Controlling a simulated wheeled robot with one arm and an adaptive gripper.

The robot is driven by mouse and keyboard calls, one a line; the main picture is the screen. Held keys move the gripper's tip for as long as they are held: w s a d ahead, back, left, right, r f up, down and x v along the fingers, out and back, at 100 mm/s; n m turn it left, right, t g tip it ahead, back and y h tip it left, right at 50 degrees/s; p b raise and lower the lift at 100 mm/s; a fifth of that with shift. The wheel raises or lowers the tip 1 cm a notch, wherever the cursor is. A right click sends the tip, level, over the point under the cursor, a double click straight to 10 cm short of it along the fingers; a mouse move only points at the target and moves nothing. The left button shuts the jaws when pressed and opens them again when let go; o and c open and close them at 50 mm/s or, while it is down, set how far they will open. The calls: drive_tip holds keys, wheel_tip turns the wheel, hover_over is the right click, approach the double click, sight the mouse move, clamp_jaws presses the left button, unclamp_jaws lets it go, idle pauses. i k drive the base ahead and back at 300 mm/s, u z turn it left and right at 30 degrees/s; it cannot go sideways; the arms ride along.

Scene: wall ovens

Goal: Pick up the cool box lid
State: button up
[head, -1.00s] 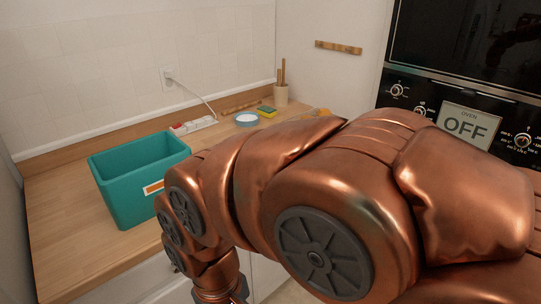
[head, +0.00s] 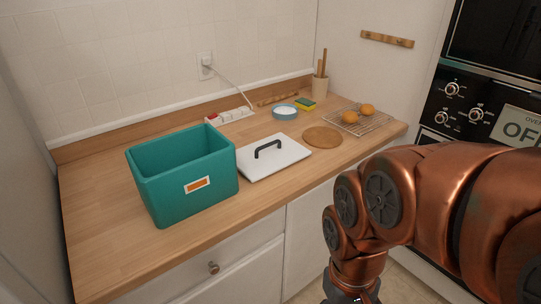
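The cool box lid (head: 289,160) is a white flat panel with a black arched handle (head: 267,149) on top. It lies flat on the wooden counter, just right of the open teal cool box (head: 211,198), which has an orange and white label. My copper arm is at the right of the head view, in front of the counter. Only the top of my gripper (head: 352,298) shows at the bottom edge, low and right of the lid and well apart from it. Its fingers are cut off by the frame.
Behind the lid are a power strip (head: 229,116), a blue-rimmed dish (head: 285,112) and a sponge (head: 306,104). A round wooden board (head: 322,137) is to its right, near a wire rack (head: 374,126) with two orange fruits. The counter's front left is clear.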

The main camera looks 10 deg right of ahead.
sight(257, 161)
drive_tip(key=z, duration=0.2)
drive_tip(key=k, duration=0.7)
drive_tip(key=u, duration=1)
drive_tip(key=i, duration=1)
drive_tip(key=u, duration=0.05)
